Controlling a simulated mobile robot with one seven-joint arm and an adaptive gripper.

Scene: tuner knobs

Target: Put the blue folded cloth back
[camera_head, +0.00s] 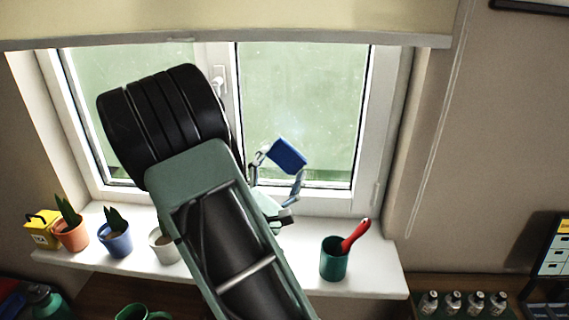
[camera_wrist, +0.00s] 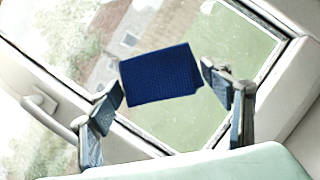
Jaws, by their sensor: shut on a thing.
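The blue folded cloth (camera_head: 287,155) is held up in front of the right window pane, above the sill. My gripper (camera_head: 279,169) is shut on it, with one finger at each side. In the wrist view the cloth (camera_wrist: 160,77) shows as a tilted dark-blue block between the two fingertips of my gripper (camera_wrist: 163,83). Its right edge shows a fold. In the head view my arm covers the middle of the window and part of the sill.
The white sill (camera_head: 300,262) carries a yellow box (camera_head: 42,231), several potted plants including a blue pot (camera_head: 115,240), and a green cup (camera_head: 334,259) with a red-handled tool (camera_head: 355,236). The sill is bare just left of the cup. A cord (camera_head: 437,130) hangs at right; small bottles (camera_head: 453,302) stand below.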

